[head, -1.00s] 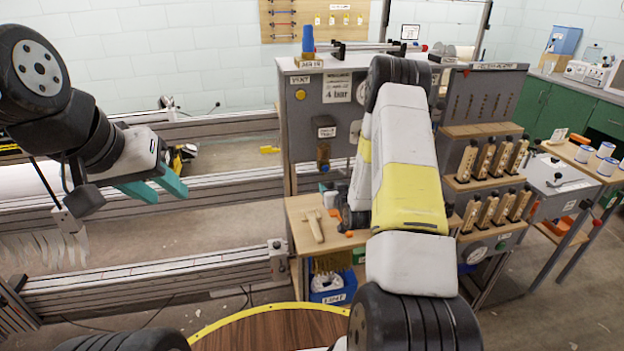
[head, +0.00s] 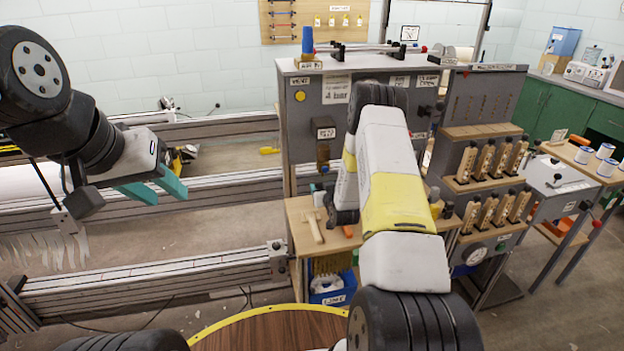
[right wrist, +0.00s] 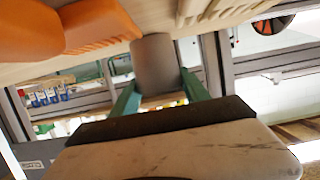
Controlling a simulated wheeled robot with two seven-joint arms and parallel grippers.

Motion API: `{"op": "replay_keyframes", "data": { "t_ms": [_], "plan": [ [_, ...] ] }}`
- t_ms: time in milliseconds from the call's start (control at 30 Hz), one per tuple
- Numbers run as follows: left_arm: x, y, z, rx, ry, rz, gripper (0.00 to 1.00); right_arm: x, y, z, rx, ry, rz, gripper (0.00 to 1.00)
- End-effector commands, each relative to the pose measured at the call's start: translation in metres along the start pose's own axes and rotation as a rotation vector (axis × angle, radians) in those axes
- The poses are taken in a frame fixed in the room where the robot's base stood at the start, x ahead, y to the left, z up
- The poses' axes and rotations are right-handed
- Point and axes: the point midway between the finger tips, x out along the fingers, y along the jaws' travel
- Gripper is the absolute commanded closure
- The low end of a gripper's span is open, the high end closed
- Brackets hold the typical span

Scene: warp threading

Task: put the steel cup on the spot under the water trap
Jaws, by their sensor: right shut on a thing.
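The steel cup (right wrist: 154,62) is a plain grey cylinder in the right wrist view, between the two teal fingers of my right gripper (right wrist: 158,88), which is shut on it. The cup is against or close to the wooden surface; I cannot tell whether it touches. In the head view my right arm hides the cup and the right fingers. The water trap (head: 323,153) is a small dark brownish body below a white label on the grey cabinet's front. The spot under it cannot be made out.
A wooden shelf (head: 300,215) juts from the grey cabinet (head: 300,120). A wooden mallet (head: 313,226) and an orange object (head: 347,231) lie on it; orange shapes (right wrist: 95,22) are close beside the cup. A blue bin (head: 332,285) stands below.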

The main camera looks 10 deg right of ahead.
Motion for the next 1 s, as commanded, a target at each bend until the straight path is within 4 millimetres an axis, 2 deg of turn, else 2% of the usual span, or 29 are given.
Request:
{"op": "replay_keyframes", "data": {
  "t_ms": [67,100,200,567,633,767,1000],
  "plan": [
    [0.0,0.0,0.0,0.0,0.0,0.0,0.64,0.001,0.0,0.003,0.0,0.0,0.0,0.88],
    [0.0,0.0,0.0,0.0,0.0,0.0,0.64,0.001,0.0,0.003,0.0,-0.001,0.0,0.42],
    [0.0,0.0,0.0,0.0,0.0,0.0,0.64,0.001,0.0,0.002,0.0,0.0,0.0,0.24],
    [0.0,0.0,0.0,0.0,0.0,0.0,0.64,0.0,0.0,-0.001,0.0,0.001,0.0,0.24],
    [0.0,0.0,0.0,0.0,0.0,0.0,0.64,-0.007,0.0,0.0,0.0,-0.001,0.0,0.24],
    [0.0,0.0,0.0,0.0,0.0,0.0,0.64,-0.029,0.0,0.0,0.0,-0.002,0.0,0.24],
    [0.0,0.0,0.0,0.0,0.0,0.0,0.64,-0.082,0.001,0.0,0.001,-0.003,0.002,0.24]
  ]
}}
